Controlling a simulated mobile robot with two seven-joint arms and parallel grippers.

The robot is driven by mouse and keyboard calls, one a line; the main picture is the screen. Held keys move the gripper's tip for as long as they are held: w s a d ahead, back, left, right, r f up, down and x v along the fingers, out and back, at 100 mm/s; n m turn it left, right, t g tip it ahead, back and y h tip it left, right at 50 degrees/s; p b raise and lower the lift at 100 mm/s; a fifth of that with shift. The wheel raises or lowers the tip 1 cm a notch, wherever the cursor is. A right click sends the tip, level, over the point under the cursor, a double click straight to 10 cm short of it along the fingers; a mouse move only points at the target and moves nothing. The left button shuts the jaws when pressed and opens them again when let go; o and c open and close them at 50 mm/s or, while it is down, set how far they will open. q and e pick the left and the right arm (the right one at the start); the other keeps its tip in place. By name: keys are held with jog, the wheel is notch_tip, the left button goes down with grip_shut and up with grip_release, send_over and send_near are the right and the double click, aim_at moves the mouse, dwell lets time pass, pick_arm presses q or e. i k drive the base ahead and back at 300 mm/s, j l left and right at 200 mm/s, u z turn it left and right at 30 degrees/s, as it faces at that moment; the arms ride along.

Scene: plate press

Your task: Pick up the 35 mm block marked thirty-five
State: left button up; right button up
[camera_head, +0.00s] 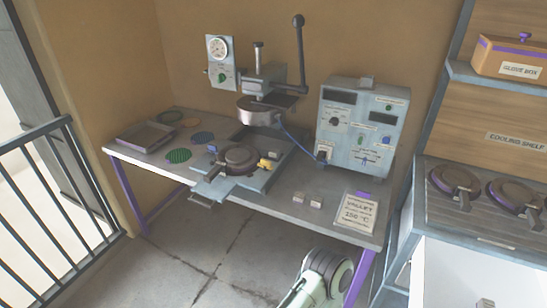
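Two small pale blocks with marked faces sit close together on the grey bench near its front edge: a left block (299,197) and a right block (316,202). Their markings are too small to read, so I cannot tell which one, if either, is marked thirty-five. A small bluish piece (212,150) stands by the press tray, and I cannot read any marking on it. Part of a pale green arm of mine rises at the bottom middle, below the bench edge. Neither of my grippers shows in this view.
The press (262,108) stands at the back of the bench with a round dark plate (238,157) in front. A control box (362,128) stands right of it. A sign card (356,212) lies right of the blocks. The cooling shelf (480,217) with round plates is at right.

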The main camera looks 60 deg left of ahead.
aim_at(275, 153)
jog(key=u, duration=2.25)
jog(key=i+j, duration=0.35)
jog(key=j, duration=0.05)
